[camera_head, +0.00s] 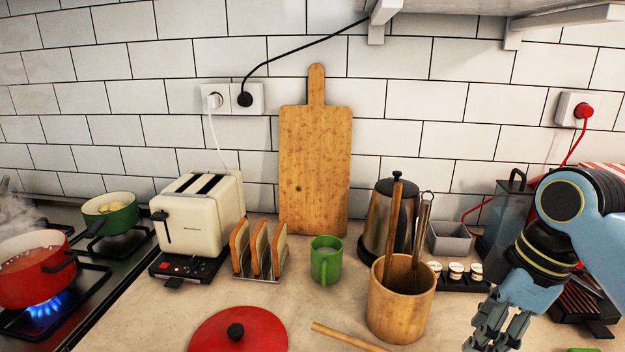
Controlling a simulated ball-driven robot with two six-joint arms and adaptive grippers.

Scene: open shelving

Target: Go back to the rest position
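My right gripper (497,326) hangs at the lower right, fingers pointing down over the counter. Its fingers look apart, and I see nothing held between them. The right arm comes in from the right edge. My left gripper is not in the picture. A wooden utensil holder (398,312) with a wooden spoon and a whisk stands to the left of the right gripper, apart from it. A black tray with several small jars (455,272) is just behind the gripper.
A green mug (325,262), a toast rack (258,262), a cream toaster (197,215) and a steel kettle (377,225) stand along the back. A red lid (238,335) lies at the front. A red pot (30,272) steams over a lit burner at left. A shelf overhangs the upper right.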

